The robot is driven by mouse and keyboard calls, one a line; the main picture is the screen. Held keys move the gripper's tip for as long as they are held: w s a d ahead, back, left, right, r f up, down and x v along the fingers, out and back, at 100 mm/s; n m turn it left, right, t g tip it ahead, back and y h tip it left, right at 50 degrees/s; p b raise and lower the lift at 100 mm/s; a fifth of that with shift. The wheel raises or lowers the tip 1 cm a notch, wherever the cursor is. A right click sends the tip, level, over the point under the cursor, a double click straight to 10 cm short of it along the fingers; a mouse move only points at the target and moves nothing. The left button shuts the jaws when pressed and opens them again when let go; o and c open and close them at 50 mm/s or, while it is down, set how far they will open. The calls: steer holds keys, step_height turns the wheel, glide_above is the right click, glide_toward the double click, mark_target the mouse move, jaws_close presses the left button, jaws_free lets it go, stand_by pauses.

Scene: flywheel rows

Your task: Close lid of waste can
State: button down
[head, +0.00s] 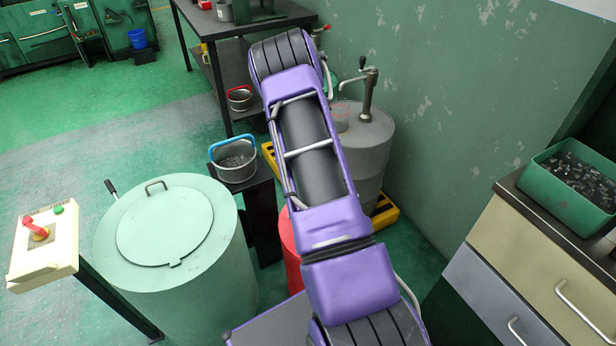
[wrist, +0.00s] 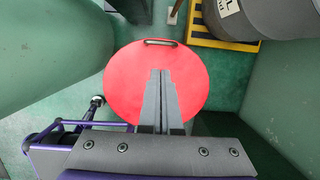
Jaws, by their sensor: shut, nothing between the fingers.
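A red round lid (wrist: 130,80) with a metal handle at its far edge lies below my gripper in the wrist view. It faces up and looks flat, but I cannot tell whether it sits fully on its can. Part of a red can (head: 289,245) shows in the head view, mostly hidden behind my purple arm. My gripper (wrist: 160,73) is shut and empty, its fingers over the middle of the red lid. I cannot tell whether they touch it. The head view does not show my gripper.
A pale green drum (head: 222,270) with a lid stands left of the red can. A grey drum (head: 370,145) with a pump stands behind on a yellow pallet (head: 388,214). A drawer cabinet (head: 520,270) is at right, near the green wall. A control box (head: 50,262) is at left.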

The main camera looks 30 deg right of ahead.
stand_by(0.4)
steer(key=p+v, duration=0.2)
steer(key=v, duration=1.5)
steer(key=shift+r, duration=0.2)
steer(key=shift+a, duration=0.1)
